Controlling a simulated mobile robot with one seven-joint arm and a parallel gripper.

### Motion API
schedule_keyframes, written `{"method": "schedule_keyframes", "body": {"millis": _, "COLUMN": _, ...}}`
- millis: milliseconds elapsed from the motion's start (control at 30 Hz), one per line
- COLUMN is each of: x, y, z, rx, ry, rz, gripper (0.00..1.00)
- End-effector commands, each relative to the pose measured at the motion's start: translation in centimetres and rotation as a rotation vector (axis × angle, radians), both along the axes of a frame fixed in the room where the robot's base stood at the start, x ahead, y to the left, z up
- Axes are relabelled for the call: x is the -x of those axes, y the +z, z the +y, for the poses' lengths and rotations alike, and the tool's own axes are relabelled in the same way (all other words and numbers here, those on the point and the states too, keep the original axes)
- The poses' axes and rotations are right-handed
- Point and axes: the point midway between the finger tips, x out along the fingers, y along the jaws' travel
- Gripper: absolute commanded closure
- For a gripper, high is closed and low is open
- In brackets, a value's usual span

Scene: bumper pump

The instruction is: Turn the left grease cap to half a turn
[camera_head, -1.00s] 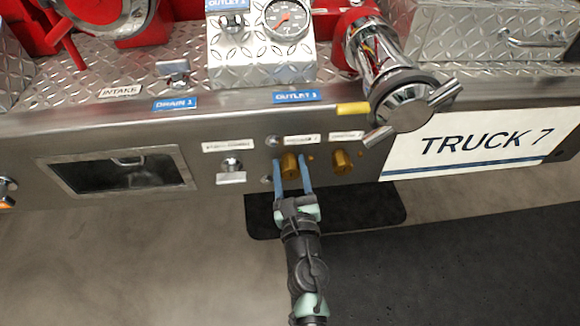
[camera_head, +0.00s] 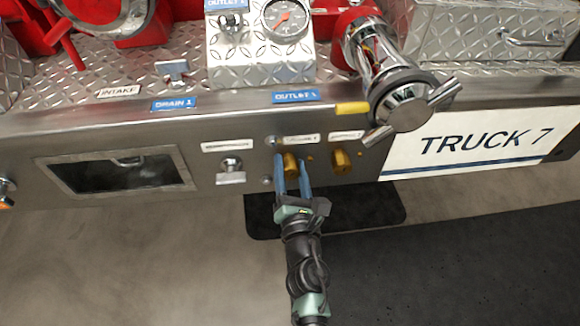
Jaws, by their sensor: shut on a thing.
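Two brass grease caps stick out of the steel bumper face. The left grease cap (camera_head: 291,163) is partly hidden by my gripper. My gripper (camera_head: 291,172) reaches up from below, its two blue fingers shut on the left cap, one on each side. The gripper body looks slightly rolled. The right grease cap (camera_head: 341,162) stands free, a short way to the right of the fingers. I cannot read the cap's turn angle from any mark.
A metal knob (camera_head: 230,171) is to the left, and a recessed opening (camera_head: 118,172) lies further left. A large chrome outlet cap with handles (camera_head: 408,106) overhangs to the upper right, beside the TRUCK 7 plate (camera_head: 480,140).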

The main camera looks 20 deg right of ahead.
Motion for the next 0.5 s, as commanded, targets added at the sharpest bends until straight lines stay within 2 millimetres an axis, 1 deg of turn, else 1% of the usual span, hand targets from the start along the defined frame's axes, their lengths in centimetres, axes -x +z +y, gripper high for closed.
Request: {"method": "schedule_keyframes", "body": {"millis": 500, "x": 0.07, "y": -0.22, "z": -0.07, "rx": -0.475, "ry": 0.0, "rz": -0.135, "gripper": 1.0}}
